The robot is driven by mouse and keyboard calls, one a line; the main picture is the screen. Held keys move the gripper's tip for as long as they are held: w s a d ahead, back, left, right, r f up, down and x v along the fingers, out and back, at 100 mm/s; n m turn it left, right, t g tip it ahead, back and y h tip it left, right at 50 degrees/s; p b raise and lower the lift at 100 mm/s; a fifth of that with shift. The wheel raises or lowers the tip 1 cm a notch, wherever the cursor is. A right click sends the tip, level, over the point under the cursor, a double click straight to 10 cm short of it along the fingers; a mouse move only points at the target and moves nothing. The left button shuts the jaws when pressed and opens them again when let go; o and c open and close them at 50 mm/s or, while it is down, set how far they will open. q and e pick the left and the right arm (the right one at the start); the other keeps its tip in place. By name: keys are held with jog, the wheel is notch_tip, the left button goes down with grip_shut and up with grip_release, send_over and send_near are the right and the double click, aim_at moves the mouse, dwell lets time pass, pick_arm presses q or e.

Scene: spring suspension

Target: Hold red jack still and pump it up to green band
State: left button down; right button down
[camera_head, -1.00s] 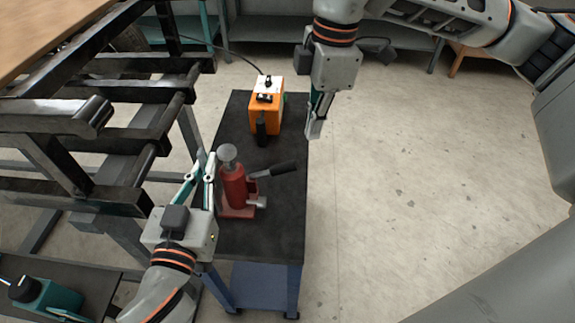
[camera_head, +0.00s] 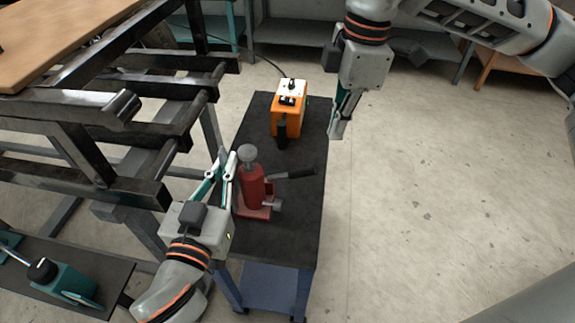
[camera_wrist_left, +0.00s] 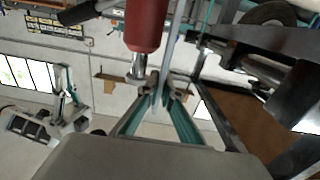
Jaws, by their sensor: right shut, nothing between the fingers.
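The red jack (camera_head: 251,187) stands upright on the dark cart top. It has a grey round head (camera_head: 247,152) and a dark lever handle (camera_head: 294,173) pointing right. My left gripper (camera_head: 227,156) is just left of the jack, its two slim fingers beside the body; contact is not clear. In the left wrist view, the red body (camera_wrist_left: 146,24) is beyond the finger tips (camera_wrist_left: 161,91), which are close together. My right gripper (camera_head: 336,132) is shut and empty, above the cart's right edge, behind and right of the handle. No green band can be made out.
An orange box (camera_head: 288,120) with a dark front part and a cable stands at the back of the cart top (camera_head: 270,240). A dark metal frame (camera_head: 110,150) closely borders the cart on the left. Open floor (camera_head: 430,200) lies to the right.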

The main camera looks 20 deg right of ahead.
dwell(0.4)
pick_arm(q)
jog(key=c, duration=2.2)
grip_release()
jog(key=shift+s, duration=0.1)
